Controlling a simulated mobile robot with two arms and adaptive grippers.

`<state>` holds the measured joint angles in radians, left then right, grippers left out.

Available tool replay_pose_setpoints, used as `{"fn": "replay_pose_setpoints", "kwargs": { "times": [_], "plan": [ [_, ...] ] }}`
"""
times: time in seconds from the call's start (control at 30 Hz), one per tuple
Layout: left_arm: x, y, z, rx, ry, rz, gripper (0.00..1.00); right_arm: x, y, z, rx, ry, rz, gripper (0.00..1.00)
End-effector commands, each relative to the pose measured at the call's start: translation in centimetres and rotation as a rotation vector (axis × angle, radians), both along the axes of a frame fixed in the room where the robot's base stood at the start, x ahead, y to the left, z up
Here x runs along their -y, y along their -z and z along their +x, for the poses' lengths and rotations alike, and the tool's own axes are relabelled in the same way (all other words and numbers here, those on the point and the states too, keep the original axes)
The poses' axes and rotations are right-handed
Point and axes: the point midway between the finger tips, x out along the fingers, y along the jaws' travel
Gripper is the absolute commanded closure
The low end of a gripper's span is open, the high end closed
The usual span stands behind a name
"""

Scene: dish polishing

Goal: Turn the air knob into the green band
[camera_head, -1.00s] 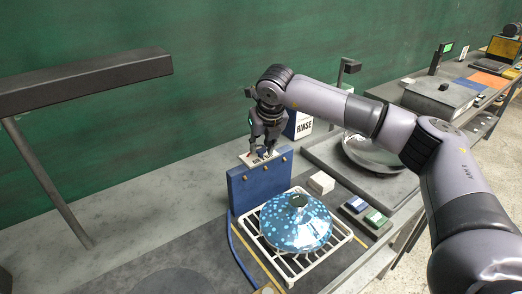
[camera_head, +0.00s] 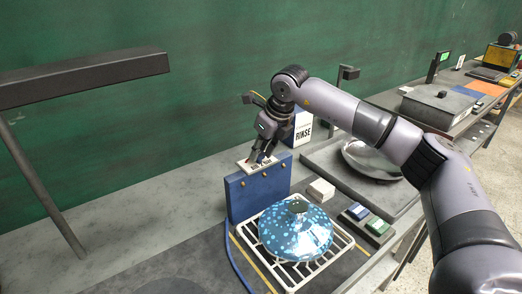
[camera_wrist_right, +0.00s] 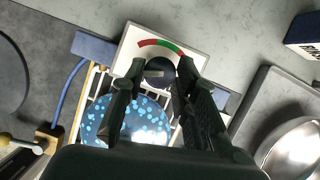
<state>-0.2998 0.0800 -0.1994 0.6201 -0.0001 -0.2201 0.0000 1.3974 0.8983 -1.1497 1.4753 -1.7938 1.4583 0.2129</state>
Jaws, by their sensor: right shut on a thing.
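The air knob (camera_wrist_right: 158,74) is a dark round knob on a white plate (camera_wrist_right: 128,57) with a red and green arc. The green band (camera_wrist_right: 168,46) is the arc's middle part, with red on both sides. The plate sits on top of a blue box (camera_head: 250,191) in the head view. My right gripper (camera_head: 257,158) comes down onto the plate from above; in the right wrist view its fingers (camera_wrist_right: 160,75) straddle the knob and are shut on it. Where the knob points is hard to tell. My left gripper is not in view.
A blue speckled dish (camera_head: 290,235) rests on a white wire rack (camera_head: 340,245) in front of the blue box. A metal bowl (camera_head: 368,160) lies at right.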

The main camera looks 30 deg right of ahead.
Motion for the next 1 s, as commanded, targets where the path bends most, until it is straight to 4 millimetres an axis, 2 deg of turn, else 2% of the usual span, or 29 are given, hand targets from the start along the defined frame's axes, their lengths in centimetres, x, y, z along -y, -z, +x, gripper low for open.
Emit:
{"fn": "replay_pose_setpoints", "kwargs": {
  "times": [0.23,0.27,0.53,0.87,1.0],
  "plan": [
    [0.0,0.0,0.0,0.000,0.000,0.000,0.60,0.1,-0.1,0.0,0.000,0.003,-0.001,1.00],
    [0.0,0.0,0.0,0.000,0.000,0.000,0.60,0.1,-0.1,0.0,0.000,0.003,-0.001,0.70],
    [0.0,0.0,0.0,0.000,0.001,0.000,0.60,0.0,0.0,0.0,0.000,0.002,0.000,0.52],
    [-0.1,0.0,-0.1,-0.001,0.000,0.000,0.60,0.0,-0.2,0.0,0.001,0.002,0.000,0.52],
    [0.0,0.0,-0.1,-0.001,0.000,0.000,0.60,0.2,-1.6,-0.5,0.004,0.003,0.001,0.52]
  ]
}}
